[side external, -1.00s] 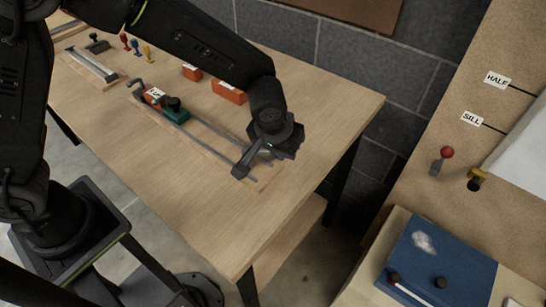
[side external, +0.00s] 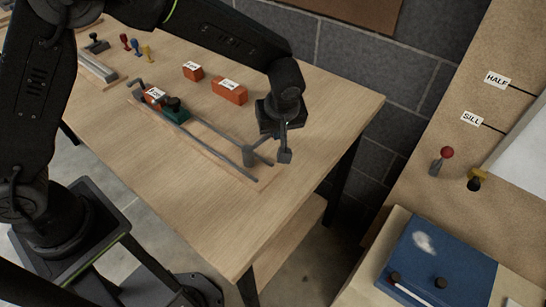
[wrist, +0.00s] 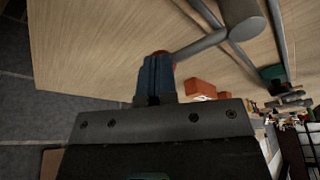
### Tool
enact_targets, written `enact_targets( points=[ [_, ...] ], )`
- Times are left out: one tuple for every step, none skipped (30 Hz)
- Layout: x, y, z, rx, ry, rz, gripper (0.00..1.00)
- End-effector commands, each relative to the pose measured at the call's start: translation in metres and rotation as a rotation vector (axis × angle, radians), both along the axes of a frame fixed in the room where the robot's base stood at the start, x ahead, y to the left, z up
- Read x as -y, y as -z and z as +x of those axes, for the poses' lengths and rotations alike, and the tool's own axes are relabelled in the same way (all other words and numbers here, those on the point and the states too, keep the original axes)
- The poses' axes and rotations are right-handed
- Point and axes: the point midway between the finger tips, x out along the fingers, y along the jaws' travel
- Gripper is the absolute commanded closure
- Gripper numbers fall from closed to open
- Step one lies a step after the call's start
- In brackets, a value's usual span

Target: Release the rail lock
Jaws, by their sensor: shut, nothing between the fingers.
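The rail lock (side external: 248,157) is a grey round post with a rod-like lever, at the near right end of two grey rails (side external: 215,137) on a wooden base. In the wrist view the post (wrist: 240,17) is at the top, and its lever (wrist: 200,45) reaches toward a red tip (wrist: 160,53) at my fingertips. My gripper (side external: 285,156) is shut and empty, just right of the lock. Its blue fingers show in the wrist view (wrist: 155,75). I cannot tell whether they touch the lever. A green carriage (side external: 175,111) sits toward the far end of the rails.
An orange block (side external: 153,95) is by the carriage; two more orange blocks, one small (side external: 193,71) and one larger (side external: 229,91), lie behind the rails. The table's (side external: 235,230) near part is clear. A block wall (side external: 345,60) stands behind.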

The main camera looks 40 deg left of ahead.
Motion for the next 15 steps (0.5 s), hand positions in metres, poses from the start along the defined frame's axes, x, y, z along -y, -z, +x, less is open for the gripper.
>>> enact_targets(
  points=[
    [-0.0028,0.0021,0.0,-0.004,0.0,0.003,1.0],
    [-0.0034,0.0022,0.0003,-0.004,0.0,0.003,1.0],
    [-0.0041,0.0023,0.0005,-0.004,0.002,0.003,1.0],
    [-0.0045,0.0023,0.0007,-0.004,0.002,0.003,1.0],
    [-0.005,0.0024,0.0008,-0.004,0.003,0.003,1.0],
    [-0.0053,0.0025,0.0009,-0.004,0.003,0.003,1.0],
    [-0.0056,0.0026,0.0011,-0.004,0.004,0.003,1.0],
    [-0.0058,0.0027,0.0011,-0.004,0.004,0.003,1.0],
    [-0.006,0.0027,0.0011,-0.004,0.005,0.003,1.0],
    [-0.0061,0.0028,0.0012,-0.004,0.005,0.003,1.0],
    [-0.0063,0.0028,0.0012,-0.004,0.005,0.003,1.0],
    [-0.0063,0.0029,0.0012,-0.005,0.006,0.004,1.0],
    [-0.0064,0.003,0.0012,-0.005,0.006,0.004,1.0],
    [-0.0064,0.003,0.0012,-0.005,0.005,0.004,1.0],
    [-0.0064,0.0031,0.0012,-0.005,0.005,0.004,1.0]
  ],
)
